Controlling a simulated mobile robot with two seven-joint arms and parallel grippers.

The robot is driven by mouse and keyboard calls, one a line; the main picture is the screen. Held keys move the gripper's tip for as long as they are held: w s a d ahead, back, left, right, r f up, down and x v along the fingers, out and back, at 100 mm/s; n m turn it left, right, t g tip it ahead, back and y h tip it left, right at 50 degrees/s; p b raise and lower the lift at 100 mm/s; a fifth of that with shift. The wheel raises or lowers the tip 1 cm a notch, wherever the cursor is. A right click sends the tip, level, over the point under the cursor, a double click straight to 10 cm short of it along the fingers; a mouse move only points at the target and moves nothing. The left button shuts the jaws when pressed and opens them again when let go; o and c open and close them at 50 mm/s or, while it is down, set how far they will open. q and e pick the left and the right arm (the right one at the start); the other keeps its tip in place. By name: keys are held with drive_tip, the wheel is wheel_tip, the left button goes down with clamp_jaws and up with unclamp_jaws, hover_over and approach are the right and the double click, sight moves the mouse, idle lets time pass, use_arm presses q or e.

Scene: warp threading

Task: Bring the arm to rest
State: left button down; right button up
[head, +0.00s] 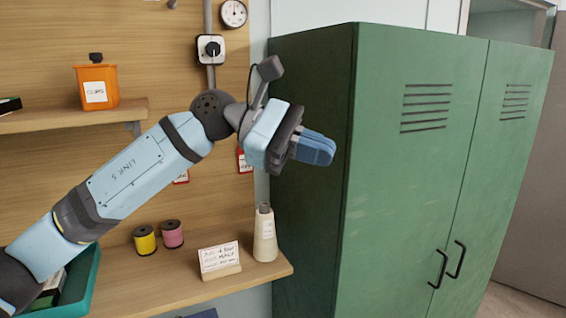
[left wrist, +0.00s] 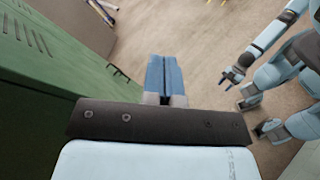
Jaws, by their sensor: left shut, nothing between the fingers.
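My left gripper (head: 316,149) is raised in front of the wooden wall panel in the head view, its blue fingers pointing right toward the green cabinet. Its fingers are together with nothing between them. In the left wrist view the blue fingers (left wrist: 164,77) also lie side by side, over open floor. My left arm reaches up from the lower left corner of the head view. My right gripper (left wrist: 233,76) is small in the left wrist view, at the right, away from the left one; its finger state is too small to tell.
The green cabinet (head: 415,190) stands to the right, its doors closed. The lower shelf (head: 185,284) holds a yellow spool (head: 145,240), a pink spool (head: 172,234), a sign card (head: 219,260) and a pale bottle (head: 265,235). An orange container (head: 97,85) sits on the upper shelf. A teal bin (head: 83,285) is lower left.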

use_arm(q)
drive_tip(key=w+a+f+m+t, duration=0.1)
drive_tip(key=a+f+m+t, duration=0.3)
drive_tip(key=f+m+t, duration=0.45)
drive_tip(key=w+a+f+m+t, duration=0.1)
drive_tip(key=a+f+m+t, duration=0.4)
drive_tip(key=f+m, duration=0.7)
drive_tip(key=w+a+f+m+t, duration=0.1)
drive_tip(key=a+f+m+t, duration=0.2)
drive_tip(key=f+m+t, duration=0.7)
drive_tip(key=s+a+f+n+g+y, duration=0.1)
drive_tip(key=s+a+f+n+y, duration=0.25)
drive_tip(key=f, duration=0.35)
drive_tip(key=s+a+f+n+g+y, duration=0.1)
drive_tip(key=s+a+f+n+y, duration=0.15)
drive_tip(key=f+n, duration=0.35)
drive_tip(key=s+a+f+n+g+y, duration=0.2)
drive_tip(key=s+f+n+y, duration=0.15)
drive_tip(key=f, duration=0.45)
drive_tip(key=s+a+f+n+g+y, duration=0.1)
drive_tip(key=s+a+f+n+g, duration=0.1)
drive_tip(key=s+f, duration=0.3)
drive_tip(key=s+a+f+n+g, duration=0.2)
drive_tip(key=s+f+n, duration=0.2)
drive_tip(key=s, duration=0.5)
wheel_tip(320, 180, down, 2)
drive_tip(key=shift+a+f+y, duration=0.1)
drive_tip(key=shift+a+y, duration=0.25)
drive_tip(key=shift+a, duration=0.05)
